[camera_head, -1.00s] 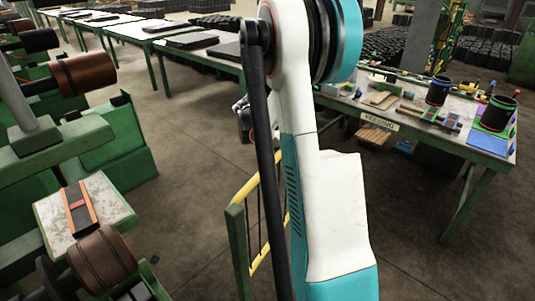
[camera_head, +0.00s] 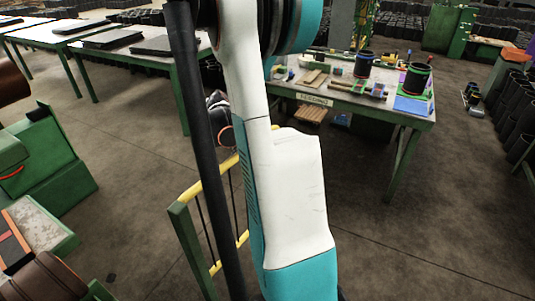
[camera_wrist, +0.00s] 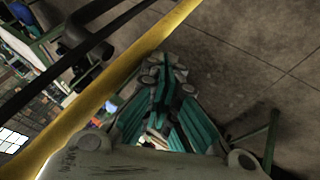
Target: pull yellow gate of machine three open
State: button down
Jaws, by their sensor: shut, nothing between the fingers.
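The yellow gate (camera_head: 204,184) stands at lower centre in the head view, with yellow rails, thin dark bars and a green post (camera_head: 188,248) at its near end. My arm hides part of it. In the wrist view a yellow rail (camera_wrist: 98,92) runs diagonally from lower left to upper right. My gripper (camera_wrist: 168,72), with teal and grey fingers, is shut and empty close beside this rail. I cannot tell whether it touches it. In the head view, part of my gripper's wrist end shows above the gate's far end; its fingertips are hidden.
Green machines with brown rollers (camera_head: 40,277) stand at the left. A green-legged work table (camera_head: 340,97) with black sleeves and tools is at the back right. White-topped tables (camera_head: 70,32) line the back left. The floor at right front is clear.

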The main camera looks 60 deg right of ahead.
jog(key=v, duration=1.2)
jog(key=shift+w, duration=0.1)
